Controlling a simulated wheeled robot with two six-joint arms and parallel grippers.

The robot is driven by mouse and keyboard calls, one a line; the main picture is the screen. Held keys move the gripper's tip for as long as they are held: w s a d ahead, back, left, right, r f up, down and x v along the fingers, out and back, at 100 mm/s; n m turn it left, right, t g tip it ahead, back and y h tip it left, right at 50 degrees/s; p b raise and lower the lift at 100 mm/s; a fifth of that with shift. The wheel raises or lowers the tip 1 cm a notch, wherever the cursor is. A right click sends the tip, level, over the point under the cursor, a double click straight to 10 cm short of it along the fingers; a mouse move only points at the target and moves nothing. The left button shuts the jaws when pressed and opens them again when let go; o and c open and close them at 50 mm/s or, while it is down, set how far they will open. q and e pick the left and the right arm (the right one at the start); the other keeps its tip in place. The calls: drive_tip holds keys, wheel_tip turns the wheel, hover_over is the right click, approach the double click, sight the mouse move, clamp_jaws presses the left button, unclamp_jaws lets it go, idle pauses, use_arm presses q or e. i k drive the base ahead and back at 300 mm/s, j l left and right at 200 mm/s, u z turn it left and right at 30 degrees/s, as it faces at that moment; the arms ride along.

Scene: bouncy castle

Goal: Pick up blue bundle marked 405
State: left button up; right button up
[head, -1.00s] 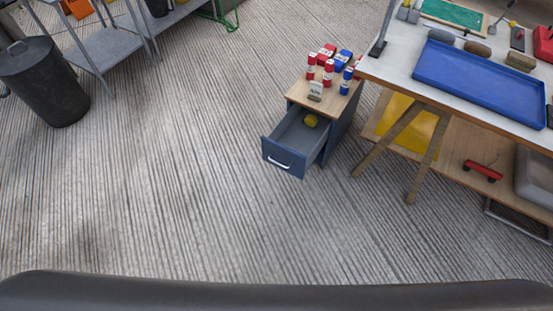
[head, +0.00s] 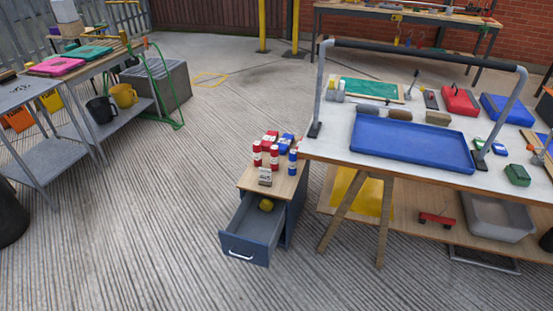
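Several red and blue bundles stand on top of a small drawer cabinet (head: 252,182) in the head view. A blue bundle (head: 293,162) stands upright at the right front of the group, and another blue bundle (head: 286,141) is behind it. Red bundles (head: 257,153) stand to their left. The markings are too small to read, so I cannot tell which one is 405. A small label stand (head: 265,176) is in front of them. Neither of my grippers is in view.
The cabinet's drawer (head: 245,243) is open with a yellow object (head: 267,205) inside. A workbench with a blue tray (head: 412,138) adjoins on the right. The floor in front is clear.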

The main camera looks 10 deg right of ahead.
sight(285, 143)
drive_tip(key=i+j+u, duration=0.2)
drive_tip(key=u, duration=0.15)
drive_tip(key=i+j+u, duration=0.15)
drive_tip(key=i+u, duration=0.2)
drive_tip(key=i+j+u, duration=0.25)
drive_tip(key=i+u, duration=0.2)
drive_tip(key=i, duration=0.2)
drive_tip(key=i+u, duration=0.45)
drive_tip(key=i, duration=0.2)
drive_tip(key=i+l+z, duration=0.15)
drive_tip(key=i+z, duration=1.05)
drive_tip(key=i+j+z, duration=0.2)
drive_tip(key=z, duration=0.2)
drive_tip(key=i+l+z, duration=0.15)
drive_tip(key=i+z, duration=0.65)
drive_tip(key=i+j+z, duration=0.2)
drive_tip(key=i+z, duration=0.2)
drive_tip(key=i+j+z, duration=0.5)
drive_tip(key=i+z, duration=0.2)
drive_tip(key=z, duration=0.15)
drive_tip(key=i+j+z, duration=0.2)
drive_tip(key=z, duration=0.3)
drive_tip(key=i+j+z, duration=0.25)
drive_tip(key=z, duration=0.2)
drive_tip(key=i+j+z, duration=0.15)
drive_tip(key=j+z, duration=0.35)
drive_tip(key=l, duration=0.15)
